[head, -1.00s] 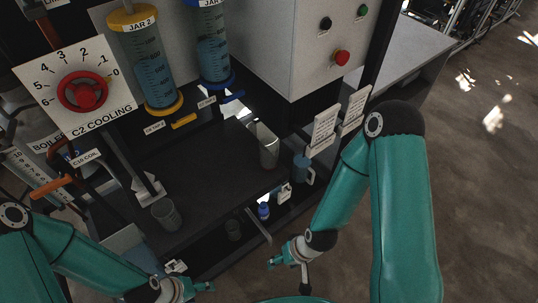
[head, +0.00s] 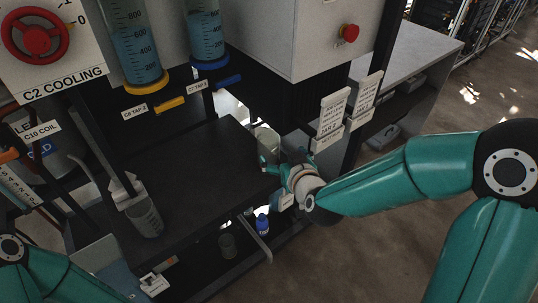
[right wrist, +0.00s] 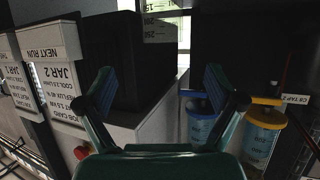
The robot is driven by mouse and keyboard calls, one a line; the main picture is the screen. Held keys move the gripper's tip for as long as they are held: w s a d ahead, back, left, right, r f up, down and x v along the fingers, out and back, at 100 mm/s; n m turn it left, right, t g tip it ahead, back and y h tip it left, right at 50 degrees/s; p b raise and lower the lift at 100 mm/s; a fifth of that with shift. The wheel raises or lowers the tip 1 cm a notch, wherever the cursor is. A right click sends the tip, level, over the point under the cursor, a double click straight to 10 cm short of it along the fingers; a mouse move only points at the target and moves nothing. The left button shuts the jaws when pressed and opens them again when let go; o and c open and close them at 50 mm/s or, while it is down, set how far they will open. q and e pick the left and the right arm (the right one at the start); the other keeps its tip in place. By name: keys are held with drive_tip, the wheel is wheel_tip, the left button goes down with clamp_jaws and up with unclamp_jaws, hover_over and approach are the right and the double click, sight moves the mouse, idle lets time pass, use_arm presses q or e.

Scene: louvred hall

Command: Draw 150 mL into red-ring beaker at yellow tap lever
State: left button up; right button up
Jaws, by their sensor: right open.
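The yellow tap lever (head: 171,104) sticks out below the yellow-based jar (head: 137,45), which holds blue liquid. A clear beaker (head: 267,142) stands at the right rear of the dark bench; its graduated wall also shows in the right wrist view (right wrist: 160,28). My right gripper (head: 283,162) is open and empty just in front of this beaker. In the right wrist view its fingers (right wrist: 158,88) are spread, with the beaker ahead between them. Another clear beaker (head: 145,217) stands at the bench's left front. I see no red ring on either beaker. My left gripper is out of view.
A blue tap lever (head: 228,81) sits right of the yellow one. Sign cards (head: 333,115) stand right of the beaker near my right arm. A blue-capped bottle (head: 262,223) and a dark cup (head: 228,246) are on the lower shelf. The bench middle (head: 195,165) is clear.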

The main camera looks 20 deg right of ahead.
sight(265, 138)
drive_tip(key=x, duration=1.2)
drive_tip(key=shift+w+a+f, duration=0.2)
drive_tip(key=shift+w, duration=0.05)
drive_tip(key=c, duration=1.2)
